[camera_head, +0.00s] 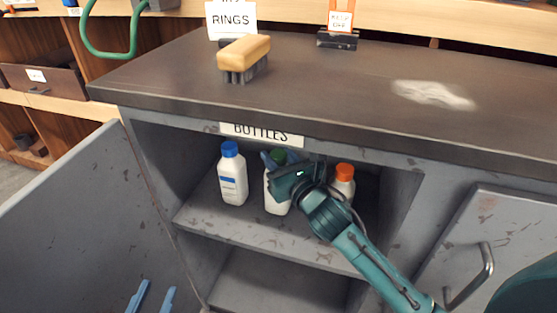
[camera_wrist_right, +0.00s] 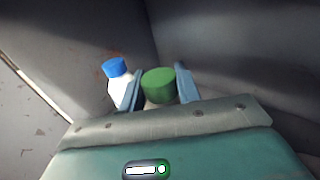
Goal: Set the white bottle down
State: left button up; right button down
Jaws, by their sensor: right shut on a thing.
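A white bottle with a green cap (camera_head: 276,200) is upright inside the cabinet's bottle compartment, low over the shelf (camera_head: 240,226). Its base looks at or very near the shelf; I cannot tell if it touches. My right gripper (camera_head: 273,161) reaches in from the right and is shut on this bottle near its top. In the right wrist view its green cap (camera_wrist_right: 159,84) shows between the two blue fingers. My left gripper (camera_head: 156,290) shows only as two blue fingertips at the bottom left, apart and empty.
A blue-capped bottle (camera_head: 233,178) stands left of the held one, and an orange-capped bottle (camera_head: 343,182) right of it, partly hidden by my arm. The open door (camera_head: 80,220) is left. A brush (camera_head: 244,58) sits on the countertop (camera_head: 330,85) above.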

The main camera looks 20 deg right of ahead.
jog(key=shift+f, duration=0.1)
dwell(0.3)
jog(key=c, duration=1)
grip_release()
jog(key=shift+f, duration=0.1)
